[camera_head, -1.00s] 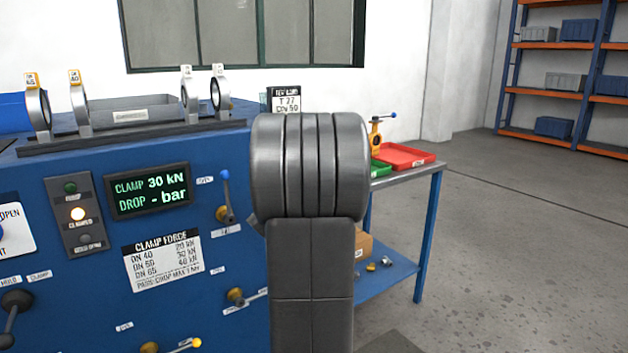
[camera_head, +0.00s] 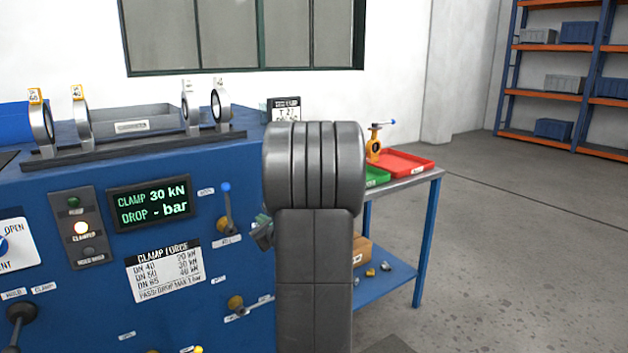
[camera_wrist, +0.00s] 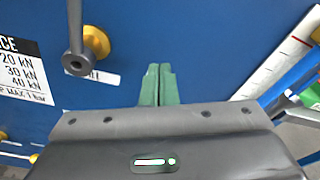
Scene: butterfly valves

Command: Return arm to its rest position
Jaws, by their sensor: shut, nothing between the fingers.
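My gripper (camera_wrist: 159,85) shows in the wrist view with its two green fingers together and nothing between them. It is in front of the blue panel of the test bench (camera_wrist: 200,40). A grey lever on a brass hub (camera_wrist: 96,42) is to the left of the fingers, apart from them. In the head view my arm stands upright in the middle and hides part of the bench; a small part of my gripper (camera_head: 262,232) shows at its left edge, right of the blue-knobbed lever (camera_head: 227,205).
The bench display (camera_head: 152,203) reads CLAMP 30 kN and DROP - bar, and the clamped lamp (camera_head: 81,228) is lit. Behind my arm, a side table (camera_head: 425,178) carries a red tray (camera_head: 402,161), a green tray (camera_head: 377,176) and a yellow valve (camera_head: 374,148). The floor (camera_head: 500,240) to the right is clear.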

